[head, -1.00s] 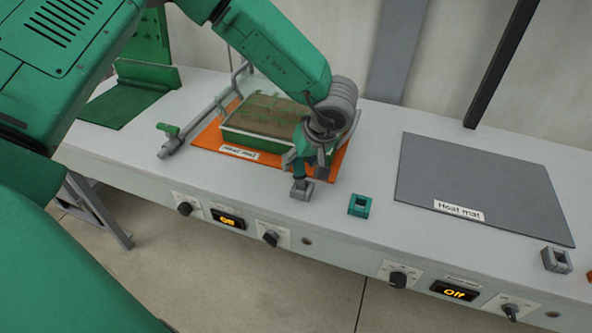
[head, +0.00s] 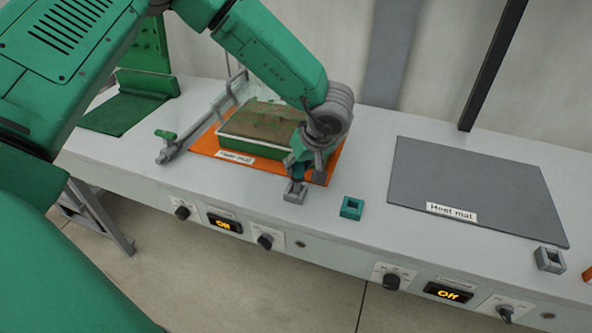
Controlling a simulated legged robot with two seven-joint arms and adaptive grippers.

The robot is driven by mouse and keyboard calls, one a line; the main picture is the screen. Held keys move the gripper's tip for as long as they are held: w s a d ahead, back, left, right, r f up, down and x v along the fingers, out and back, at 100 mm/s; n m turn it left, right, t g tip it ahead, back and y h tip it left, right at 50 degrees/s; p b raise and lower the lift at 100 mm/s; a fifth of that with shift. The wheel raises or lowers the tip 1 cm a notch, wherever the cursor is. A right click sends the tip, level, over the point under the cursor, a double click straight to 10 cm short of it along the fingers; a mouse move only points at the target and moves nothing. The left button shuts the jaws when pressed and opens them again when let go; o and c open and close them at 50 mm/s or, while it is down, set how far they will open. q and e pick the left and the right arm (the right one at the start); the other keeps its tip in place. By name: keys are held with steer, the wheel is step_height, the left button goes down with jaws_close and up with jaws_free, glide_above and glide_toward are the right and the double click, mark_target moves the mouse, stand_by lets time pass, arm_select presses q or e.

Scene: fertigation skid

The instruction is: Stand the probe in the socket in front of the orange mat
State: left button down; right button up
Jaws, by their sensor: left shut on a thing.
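The orange mat (head: 209,146) lies on the bench under a green-sided tray. A small grey socket (head: 295,193) stands at the mat's front edge. My left gripper (head: 299,170) is right above this socket, pointing down and shut on the probe (head: 297,174). Only a short dark teal part of the probe shows, between the fingers and the socket. Its lower end meets the socket in the picture; I cannot tell how deep it sits. It looks about upright. My right gripper is not in view.
The tray (head: 250,143) of soil and seedlings is just behind my gripper. A grey mat (head: 478,185) and another grey socket (head: 549,260) lie farther right. Knobs and displays line the bench front.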

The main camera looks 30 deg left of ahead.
mark_target(295, 179)
arm_select(q)
steer(key=shift+d+r, duration=0.25)
steer(key=shift+d, duration=0.15)
steer(key=r, duration=0.2)
steer(key=a+r+p, duration=0.1)
steer(key=r, duration=0.5)
steer(key=shift+s+a+r+p, duration=0.15)
steer(key=shift+r+p, duration=0.1)
steer(key=shift+p, duration=0.1)
steer(key=n+y+p, duration=0.1)
steer(key=p, duration=0.2)
steer(key=s+d+n+p, duration=0.1)
steer(key=n+p, duration=0.1)
steer(key=p, duration=0.2)
steer(key=s+f+n+t+y+p, duration=0.1)
steer(key=n+p, duration=0.1)
steer(key=p, duration=0.1)
steer(key=shift+d+f+y, duration=0.1)
steer(key=shift+d+y, duration=0.1)
steer(key=shift+y, duration=0.1)
steer(key=shift+a+f+b, duration=0.1)
steer(key=shift+f+b, duration=0.5)
steer(key=shift+f, duration=0.25)
step_height(295, 179, down, 5)
steer(key=b, duration=0.5)
steer(key=shift+f+b, duration=0.1)
steer(key=shift+b, duration=0.2)
steer(key=shift+f, duration=0.5)
